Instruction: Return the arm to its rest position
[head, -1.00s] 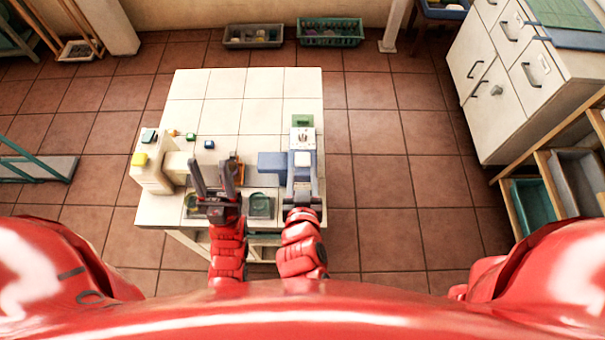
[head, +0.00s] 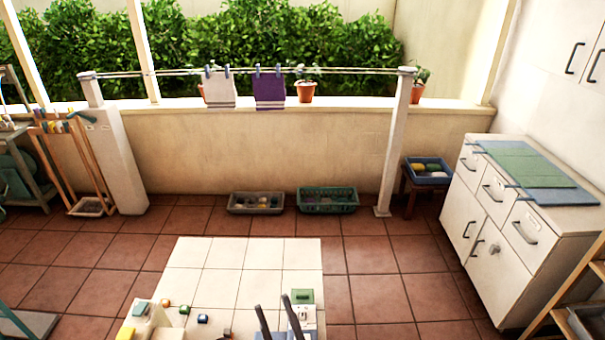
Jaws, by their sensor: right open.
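My right gripper (head: 278,317) shows at the bottom edge of the head view. Its two dark fingers stand apart, with nothing seen between them. It is over the near part of the white tiled table (head: 250,265), just left of a white-and-blue item with a green block (head: 302,296) on it. The rest of the right arm is below the picture. My left gripper and arm are not in view.
Small blocks, among them a dark blue one (head: 203,319), lie at the table's near left. A grey crate (head: 256,203) and a green basket (head: 328,200) stand by the wall. White cabinets (head: 510,235) are at right.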

